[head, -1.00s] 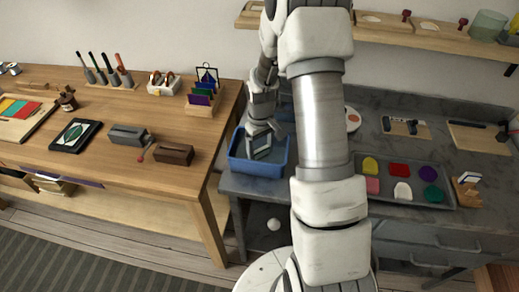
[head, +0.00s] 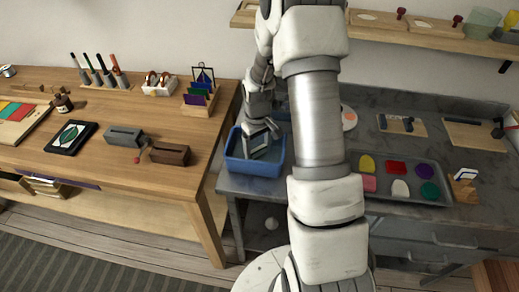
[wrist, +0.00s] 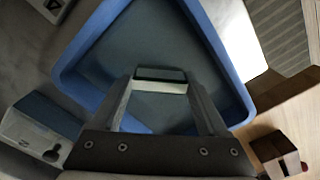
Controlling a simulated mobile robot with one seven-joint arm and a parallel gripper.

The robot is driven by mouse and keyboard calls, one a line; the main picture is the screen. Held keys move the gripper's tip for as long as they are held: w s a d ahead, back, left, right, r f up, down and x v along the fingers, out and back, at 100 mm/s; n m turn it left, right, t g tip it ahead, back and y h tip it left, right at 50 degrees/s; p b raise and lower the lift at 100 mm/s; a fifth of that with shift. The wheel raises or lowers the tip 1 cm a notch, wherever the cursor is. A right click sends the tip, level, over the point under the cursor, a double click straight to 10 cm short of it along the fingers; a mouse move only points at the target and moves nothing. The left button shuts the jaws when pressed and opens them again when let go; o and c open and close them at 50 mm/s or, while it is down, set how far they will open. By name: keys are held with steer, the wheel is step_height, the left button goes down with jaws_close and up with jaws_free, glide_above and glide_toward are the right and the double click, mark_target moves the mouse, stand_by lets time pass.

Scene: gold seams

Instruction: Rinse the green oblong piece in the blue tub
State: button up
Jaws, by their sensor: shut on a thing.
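The blue tub (head: 234,165) stands at the left end of the grey counter, and its wall (wrist: 85,48) fills much of the wrist view. My gripper (head: 262,153) points down into the tub's opening. In the wrist view my gripper (wrist: 160,85) is shut on a small oblong piece (wrist: 160,74) held across its fingertips. The piece looks dark grey-green in the shade, with a pale strip beside it. I cannot tell whether it touches the tub's floor or any water. A separate green piece (head: 430,191) lies on the metal tray.
The metal tray (head: 447,170) also holds yellow, red, purple, pink and white pieces. The wooden table (head: 105,187) on the left carries a dark grey block (head: 124,136), a brown block (head: 170,153) and a card rack (head: 200,96). A shelf (head: 400,32) runs along the wall.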

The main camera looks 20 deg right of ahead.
mark_target(256, 149)
steer(key=shift+w+a, duration=0.15)
steer(key=shift+a, duration=0.05)
steer(key=shift+r, duration=0.15)
step_height(256, 149, up, 11)
steer(key=p, duration=0.7)
steer(key=shift+r+p, duration=0.15)
steer(key=shift+p, duration=0.25)
stand_by(1.1)
